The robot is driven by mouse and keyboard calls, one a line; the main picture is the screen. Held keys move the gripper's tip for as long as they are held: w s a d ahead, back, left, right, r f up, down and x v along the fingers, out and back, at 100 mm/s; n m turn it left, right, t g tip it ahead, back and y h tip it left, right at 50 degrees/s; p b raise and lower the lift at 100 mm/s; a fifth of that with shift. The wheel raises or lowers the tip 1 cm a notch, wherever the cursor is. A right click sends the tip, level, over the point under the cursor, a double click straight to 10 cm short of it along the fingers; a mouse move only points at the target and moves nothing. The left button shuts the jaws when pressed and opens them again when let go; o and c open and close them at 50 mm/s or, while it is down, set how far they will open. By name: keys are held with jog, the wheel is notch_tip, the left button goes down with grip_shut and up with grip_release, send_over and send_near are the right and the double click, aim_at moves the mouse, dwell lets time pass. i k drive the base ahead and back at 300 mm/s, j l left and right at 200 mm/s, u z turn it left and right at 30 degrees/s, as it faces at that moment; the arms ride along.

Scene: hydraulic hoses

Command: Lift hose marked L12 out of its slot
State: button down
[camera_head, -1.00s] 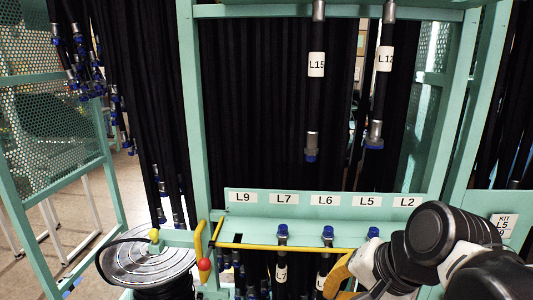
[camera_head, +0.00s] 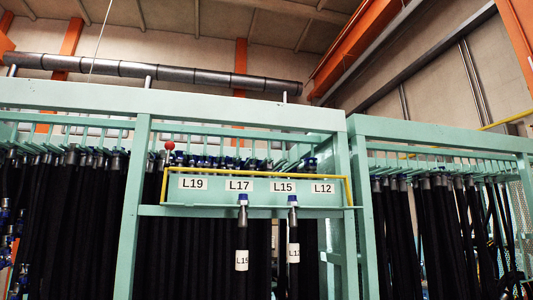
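The hose marked L12 (camera_head: 293,252) hangs upright from the upper rack. Its metal end fitting and blue cap (camera_head: 292,199) stand at the rail, in front of the label plate. In the picture its top lies just below and right of the plate label L15, left of the plate label L12 (camera_head: 322,188). Its lower part is cut off by the picture's bottom edge. The hose marked L15 (camera_head: 241,260) hangs to its left, its blue cap below the plate label L17. My gripper is not in view.
Green rack posts (camera_head: 132,220) stand on both sides. Dense black hoses hang behind and in the right rack (camera_head: 440,135).

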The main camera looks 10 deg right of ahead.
aim_at(292, 248)
jog(key=i+l+u, duration=0.15)
jog(key=l, duration=0.25)
jog(key=i+l+u, duration=0.2)
jog(key=l, duration=0.2)
jog(key=l+u, duration=0.15)
jog(key=l, duration=0.2)
